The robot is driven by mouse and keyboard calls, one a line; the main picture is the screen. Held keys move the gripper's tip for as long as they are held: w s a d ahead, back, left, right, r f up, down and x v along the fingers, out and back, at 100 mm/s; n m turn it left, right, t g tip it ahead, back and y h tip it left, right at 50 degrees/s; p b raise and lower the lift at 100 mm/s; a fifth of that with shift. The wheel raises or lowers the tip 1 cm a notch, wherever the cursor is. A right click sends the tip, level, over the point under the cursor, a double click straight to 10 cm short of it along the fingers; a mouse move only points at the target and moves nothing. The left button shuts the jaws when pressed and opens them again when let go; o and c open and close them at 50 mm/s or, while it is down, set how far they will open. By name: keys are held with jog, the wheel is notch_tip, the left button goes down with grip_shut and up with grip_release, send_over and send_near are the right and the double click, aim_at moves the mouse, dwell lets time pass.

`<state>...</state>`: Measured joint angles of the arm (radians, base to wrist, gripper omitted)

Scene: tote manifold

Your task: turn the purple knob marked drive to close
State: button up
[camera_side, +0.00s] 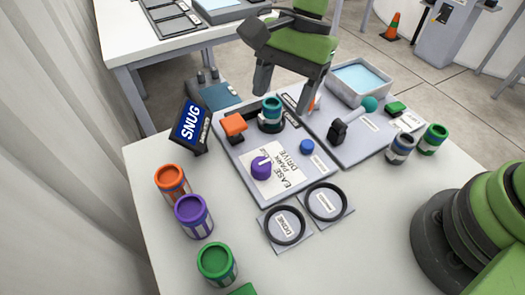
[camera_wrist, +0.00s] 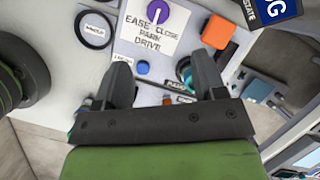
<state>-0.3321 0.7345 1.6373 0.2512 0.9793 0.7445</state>
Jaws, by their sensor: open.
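The purple knob (camera_side: 261,168) stands on a white label plate (camera_side: 283,179) on the grey panel. In the wrist view the knob (camera_wrist: 158,11) is at the top edge, partly cut off, with a pale mark on it. The plate (camera_wrist: 131,39) there reads EASE, CLOSE, PARK and DRIVE. Which word the mark points at is not clear. My gripper (camera_side: 282,102) is open and empty, above the back part of the panel and apart from the knob. Its fingers also show in the wrist view (camera_wrist: 160,64), with the knob beyond their tips.
A SNUG sign (camera_side: 190,125) stands at left. Several jars and two black rings surround the panel.

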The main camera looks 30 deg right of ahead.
aim_at(262, 163)
jog(key=shift+m+g, duration=0.3)
jog(key=shift+m, duration=0.1)
jog(key=x, duration=1.3)
jog(key=shift+w+a+f, duration=0.1)
jog(key=shift+w+f, duration=0.05)
jog(key=shift+w, duration=0.05)
jog(key=c, duration=0.9)
